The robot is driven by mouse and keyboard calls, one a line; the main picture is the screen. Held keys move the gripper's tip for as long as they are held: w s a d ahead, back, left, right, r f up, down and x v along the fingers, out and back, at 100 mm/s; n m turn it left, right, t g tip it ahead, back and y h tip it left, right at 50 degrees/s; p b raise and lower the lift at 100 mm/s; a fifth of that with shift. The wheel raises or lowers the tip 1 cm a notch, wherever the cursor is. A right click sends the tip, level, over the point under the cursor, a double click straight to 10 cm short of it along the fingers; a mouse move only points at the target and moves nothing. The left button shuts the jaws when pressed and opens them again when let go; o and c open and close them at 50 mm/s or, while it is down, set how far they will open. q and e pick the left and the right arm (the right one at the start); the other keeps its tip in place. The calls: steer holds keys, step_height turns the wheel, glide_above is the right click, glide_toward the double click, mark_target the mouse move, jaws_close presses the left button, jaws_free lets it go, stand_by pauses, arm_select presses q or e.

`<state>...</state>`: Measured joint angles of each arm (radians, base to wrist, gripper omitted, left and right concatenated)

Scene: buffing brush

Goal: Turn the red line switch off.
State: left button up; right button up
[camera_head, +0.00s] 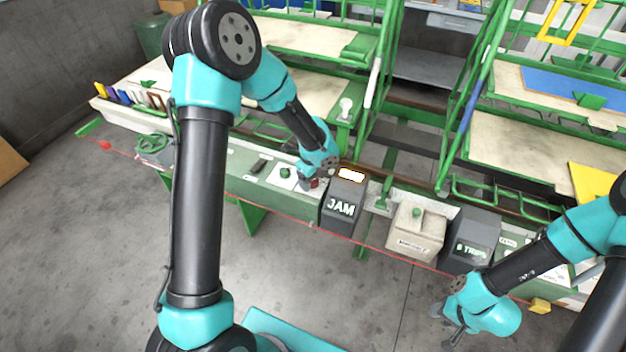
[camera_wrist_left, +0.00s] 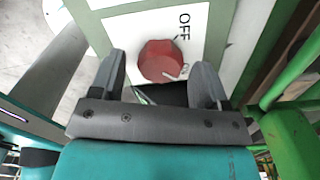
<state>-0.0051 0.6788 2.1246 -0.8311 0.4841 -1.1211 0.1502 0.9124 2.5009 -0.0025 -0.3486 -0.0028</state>
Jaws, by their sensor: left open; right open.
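The red line switch (camera_wrist_left: 160,60) is a red knob on a white plate (camera_wrist_left: 205,22) marked OFF. Its pale pointer mark faces the lower right in the left wrist view, toward a second label partly hidden by a finger. The OFF label lies at the knob's upper right. My left gripper (camera_wrist_left: 160,78) is open, with one finger on each side of the knob; I cannot tell whether they touch it. In the head view, my left gripper (camera_head: 308,180) largely covers the red switch (camera_head: 314,183). My right gripper (camera_head: 448,325) is open and empty at the lower right, away from the switch.
A dark JAM box (camera_head: 341,207) with a lit amber-edged top stands just right of the switch. A green knob (camera_head: 285,173) sits left of it. A beige box (camera_head: 416,230) with a green button and a grey box (camera_head: 472,240) stand further right. A red cord runs along the bench front.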

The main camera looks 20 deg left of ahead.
arm_select(q)
steer(key=shift+f, duration=0.45)
steer(key=shift+c, duration=0.2)
steer(key=c, duration=0.9)
